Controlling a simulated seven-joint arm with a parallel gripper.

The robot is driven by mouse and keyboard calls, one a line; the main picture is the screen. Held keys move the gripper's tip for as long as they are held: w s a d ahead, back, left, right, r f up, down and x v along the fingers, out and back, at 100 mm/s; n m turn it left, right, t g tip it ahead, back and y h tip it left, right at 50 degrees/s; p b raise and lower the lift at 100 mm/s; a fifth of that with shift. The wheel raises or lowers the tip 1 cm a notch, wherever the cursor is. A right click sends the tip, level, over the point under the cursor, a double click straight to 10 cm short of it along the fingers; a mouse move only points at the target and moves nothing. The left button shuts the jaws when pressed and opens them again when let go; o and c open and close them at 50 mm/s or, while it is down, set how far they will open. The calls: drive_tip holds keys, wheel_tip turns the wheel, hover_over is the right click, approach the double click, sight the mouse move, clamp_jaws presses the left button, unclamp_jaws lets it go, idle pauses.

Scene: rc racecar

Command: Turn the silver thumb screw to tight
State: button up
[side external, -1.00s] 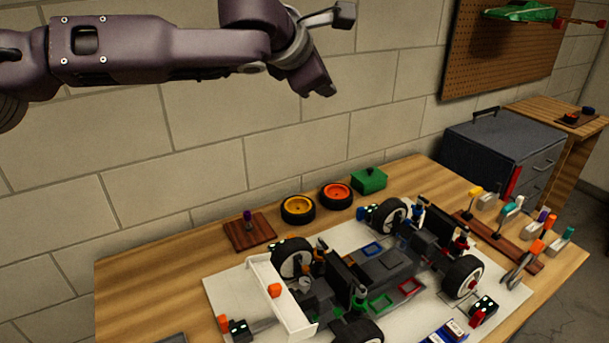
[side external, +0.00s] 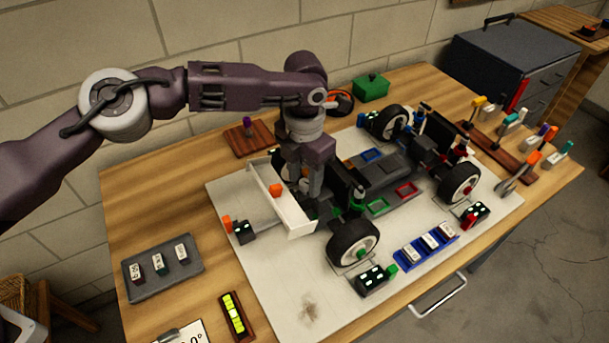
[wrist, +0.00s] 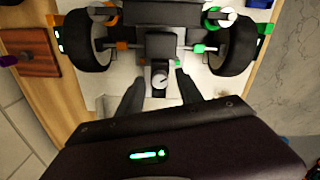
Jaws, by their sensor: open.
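The silver thumb screw (wrist: 160,78) shows in the wrist view as a round knob with a dark line across its face. It sits at the end of the racecar, between the two wheels. My gripper (wrist: 157,84) is open, with one dark finger on each side of the knob and bare space between. Whether the fingers touch it, I cannot tell. In the side view my gripper (side external: 308,192) points down behind the white rear wing (side external: 282,200) of the racecar (side external: 385,180), and the thumb screw is hidden there.
A wheel stands on each side in the wrist view, left (wrist: 88,42) and right (wrist: 234,46). The wing is close to my fingers. A wood block with a purple knob (side external: 247,122) lies behind. A grey tray (side external: 190,286) lies at the left. The front mat is mostly clear.

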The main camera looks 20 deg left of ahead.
drive_tip(key=shift+c, duration=0.4)
clamp_jaws()
drive_tip(key=shift+m, duration=0.3)
drive_tip(key=m, duration=0.3)
drive_tip(key=shift+m, duration=1.8)
drive_tip(key=shift+o, duration=0.4)
unclamp_jaws()
